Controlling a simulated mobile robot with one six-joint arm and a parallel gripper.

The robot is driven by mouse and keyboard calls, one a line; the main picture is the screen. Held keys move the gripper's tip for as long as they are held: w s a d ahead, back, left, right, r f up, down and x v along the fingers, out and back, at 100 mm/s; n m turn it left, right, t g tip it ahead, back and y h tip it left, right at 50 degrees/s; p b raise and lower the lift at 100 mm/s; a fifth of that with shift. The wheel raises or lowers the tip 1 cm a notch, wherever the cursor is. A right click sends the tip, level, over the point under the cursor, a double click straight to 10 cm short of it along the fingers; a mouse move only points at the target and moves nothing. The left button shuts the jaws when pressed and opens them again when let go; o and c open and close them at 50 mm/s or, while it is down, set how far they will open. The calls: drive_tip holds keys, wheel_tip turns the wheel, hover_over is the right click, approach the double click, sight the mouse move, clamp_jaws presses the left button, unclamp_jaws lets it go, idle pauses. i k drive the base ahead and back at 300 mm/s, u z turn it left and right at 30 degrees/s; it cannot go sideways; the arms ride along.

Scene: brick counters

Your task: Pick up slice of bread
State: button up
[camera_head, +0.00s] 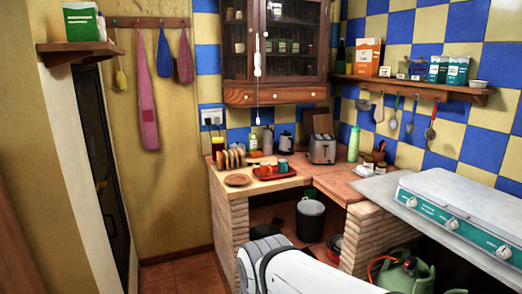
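Several upright tan shapes that look like bread slices (231,158) stand in a row at the left part of the corner counter, just behind a round brown plate (238,180). They are small in the picture, so I cannot make out each slice or what holds them up. A silver toaster (322,150) stands farther right on the counter. My gripper is not in view. A white rounded part of my own arm shows at the bottom middle, apart from the bread in the picture.
A red tray (290,173) with cups lies right of the plate. A green bottle (353,144) stands right of the toaster. A black bin (310,219) is under the counter. A stove (459,211) and green gas cylinder (405,272) are at right. Floor shows at lower left.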

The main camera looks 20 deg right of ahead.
sight(220, 156)
drive_tip(key=z, duration=0.3)
drive_tip(key=i, duration=0.65)
drive_tip(key=z, duration=0.3)
drive_tip(key=i, duration=2.4)
drive_tip(key=u, duration=0.5)
drive_tip(key=k, duration=0.9)
drive_tip(key=u, duration=0.15)
drive_tip(key=i, duration=0.9)
drive_tip(key=z, duration=0.05)
